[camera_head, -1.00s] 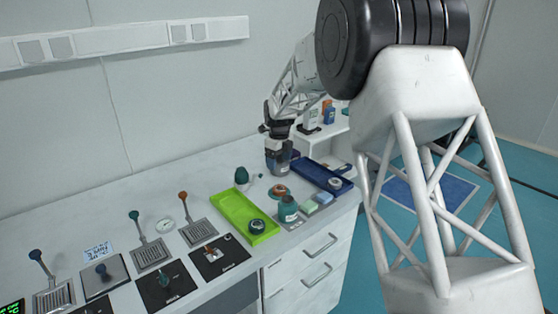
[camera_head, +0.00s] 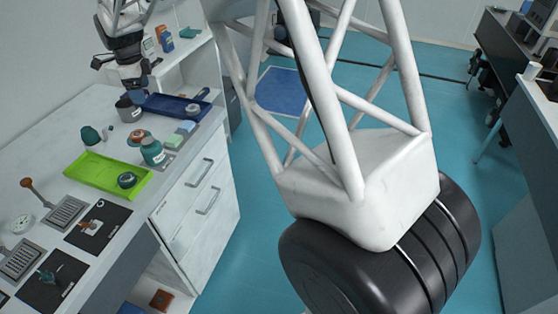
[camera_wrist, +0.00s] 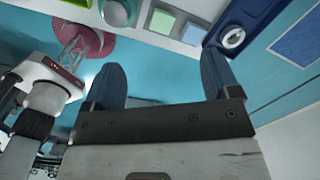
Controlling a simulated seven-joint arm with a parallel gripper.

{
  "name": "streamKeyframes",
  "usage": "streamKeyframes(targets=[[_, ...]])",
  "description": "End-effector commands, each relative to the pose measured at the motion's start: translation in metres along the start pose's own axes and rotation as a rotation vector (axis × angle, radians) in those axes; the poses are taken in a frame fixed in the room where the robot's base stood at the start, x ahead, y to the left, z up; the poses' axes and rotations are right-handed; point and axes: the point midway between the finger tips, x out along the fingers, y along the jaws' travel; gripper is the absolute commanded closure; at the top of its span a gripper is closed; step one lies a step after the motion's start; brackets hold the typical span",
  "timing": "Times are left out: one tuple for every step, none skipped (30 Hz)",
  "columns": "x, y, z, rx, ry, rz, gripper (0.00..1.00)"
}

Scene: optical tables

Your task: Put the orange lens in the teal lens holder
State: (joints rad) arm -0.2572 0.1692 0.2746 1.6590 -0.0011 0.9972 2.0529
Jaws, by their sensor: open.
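My gripper (camera_head: 132,82) is open and empty over the far end of the bench, near a grey cylinder (camera_head: 128,110). Its two blue fingers are spread in the wrist view (camera_wrist: 162,80), with nothing between them. A small orange-brown round piece (camera_head: 137,137), which looks like the orange lens, lies beside a teal jar-like piece (camera_head: 152,153). A dark teal ring-like piece (camera_head: 127,180) sits on the green tray. I cannot tell which teal piece is the lens holder.
A lime-green tray (camera_head: 92,172) lies at the bench front, with a dark green bulb-shaped object (camera_head: 90,135) behind it. A blue tray (camera_head: 165,105) holds a pale ring (camera_head: 193,108). Green (camera_head: 174,140) and light-blue (camera_head: 186,127) blocks stand near the bench edge.

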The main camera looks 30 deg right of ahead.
Motion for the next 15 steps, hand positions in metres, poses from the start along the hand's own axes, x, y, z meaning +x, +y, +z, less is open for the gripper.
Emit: streamKeyframes(targets=[[-0.011, 0.009, -0.013, -0.041, -0.003, -0.007, 0.18], [-0.017, 0.015, -0.020, -0.070, -0.004, -0.010, 0.18], [-0.023, 0.022, -0.029, -0.109, -0.005, -0.014, 0.18], [-0.028, 0.028, -0.035, -0.139, -0.005, -0.017, 0.18], [-0.033, 0.034, -0.041, -0.168, -0.006, -0.020, 0.18], [-0.039, 0.042, -0.050, -0.205, -0.006, -0.024, 0.18], [-0.043, 0.047, -0.057, -0.234, -0.006, -0.027, 0.18], [-0.047, 0.053, -0.063, -0.262, -0.006, -0.030, 0.18], [-0.053, 0.061, -0.072, -0.301, -0.007, -0.034, 0.18], [-0.056, 0.068, -0.078, -0.330, -0.006, -0.037, 0.18], [-0.061, 0.074, -0.084, -0.360, -0.007, -0.042, 0.18], [-0.066, 0.083, -0.092, -0.397, -0.006, -0.047, 0.18], [-0.071, 0.089, -0.098, -0.426, -0.006, -0.052, 0.18], [-0.074, 0.096, -0.105, -0.454, -0.005, -0.054, 0.18], [-0.079, 0.105, -0.113, -0.493, -0.004, -0.060, 0.18]])
